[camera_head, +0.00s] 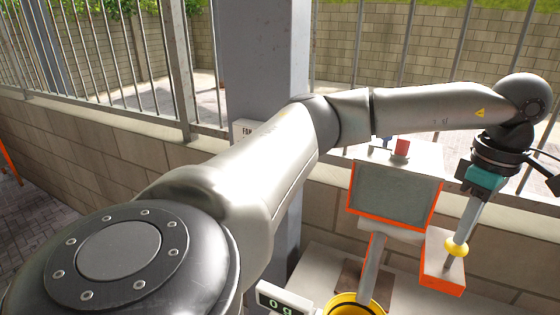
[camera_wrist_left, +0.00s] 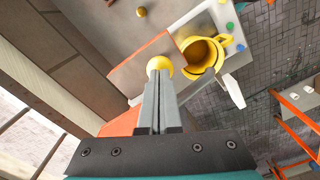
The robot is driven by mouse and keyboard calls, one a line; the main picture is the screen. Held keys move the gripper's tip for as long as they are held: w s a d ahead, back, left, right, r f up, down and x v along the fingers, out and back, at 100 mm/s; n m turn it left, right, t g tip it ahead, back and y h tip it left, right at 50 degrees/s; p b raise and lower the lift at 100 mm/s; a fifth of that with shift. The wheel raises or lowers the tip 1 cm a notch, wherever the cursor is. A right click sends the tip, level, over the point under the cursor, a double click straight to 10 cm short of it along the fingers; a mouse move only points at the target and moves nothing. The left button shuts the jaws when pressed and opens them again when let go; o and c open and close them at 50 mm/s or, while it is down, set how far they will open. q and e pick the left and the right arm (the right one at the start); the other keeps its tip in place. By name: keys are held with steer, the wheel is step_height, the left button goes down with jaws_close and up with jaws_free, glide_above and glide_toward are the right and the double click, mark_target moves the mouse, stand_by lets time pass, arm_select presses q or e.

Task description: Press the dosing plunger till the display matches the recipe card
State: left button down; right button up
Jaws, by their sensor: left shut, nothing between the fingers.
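My left gripper (camera_head: 461,237) points down at the right of the head view. Its fingers are shut and empty, with the tips at the yellow ball knob (camera_head: 456,249) of the plunger. In the left wrist view the shut fingers (camera_wrist_left: 158,85) reach the knob (camera_wrist_left: 160,66); I cannot tell whether they touch it. The knob stands above an orange-sided block (camera_head: 443,263) beside the grey, orange-edged hopper (camera_head: 395,192). The small display (camera_head: 281,303) appears to read "0 g". A yellow mug (camera_wrist_left: 203,52) stands beside the dispenser. I cannot identify the recipe card. My right gripper is out of view.
A grey post (camera_head: 262,60) stands behind my left arm, with a partly hidden lettered sign (camera_head: 243,129) on it. A low wall (camera_head: 90,140) with railings runs behind. A red object (camera_head: 402,147) sits on a pale surface behind the hopper.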

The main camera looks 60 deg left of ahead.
arm_select(q)
steer(key=shift+f+b, duration=0.75)
steer(key=shift+f, duration=0.5)
steer(key=shift+r, duration=0.2)
steer(key=shift+r+p, duration=2.15)
steer(key=shift+r, duration=0.6)
steer(key=shift+f, duration=0.1)
